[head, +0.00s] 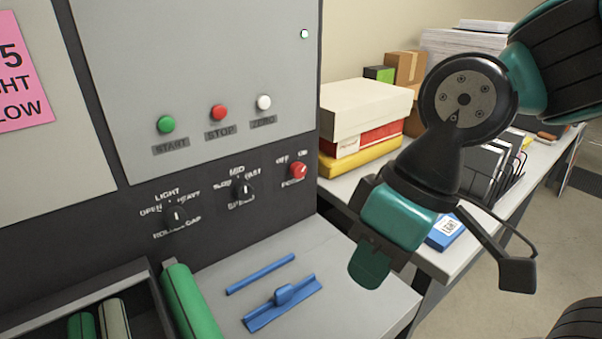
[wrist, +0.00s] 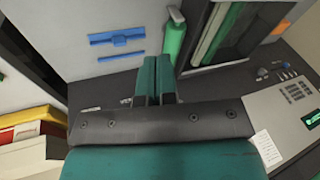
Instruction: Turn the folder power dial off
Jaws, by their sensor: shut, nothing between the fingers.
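The power dial (head: 298,170) is a small red knob on the dark lower strip of the grey machine panel in the head view. OFF is printed at its upper left, ON at its upper right and POWER below. Its pointer is too small to read surely. My gripper (head: 369,268) is to the right of the dial and lower in the picture, apart from it, with its fingers shut and empty. In the wrist view the teal fingers of my gripper (wrist: 153,78) are together. I cannot make out the power dial in that view.
Beside the dial are the black speed dial (head: 242,188) and roller gap dial (head: 175,215). Green (head: 166,124), red (head: 219,112) and white (head: 264,102) buttons sit above. A green roller (head: 190,300) and blue guides (head: 283,303) lie below. Boxes (head: 365,112) stand on a table at right.

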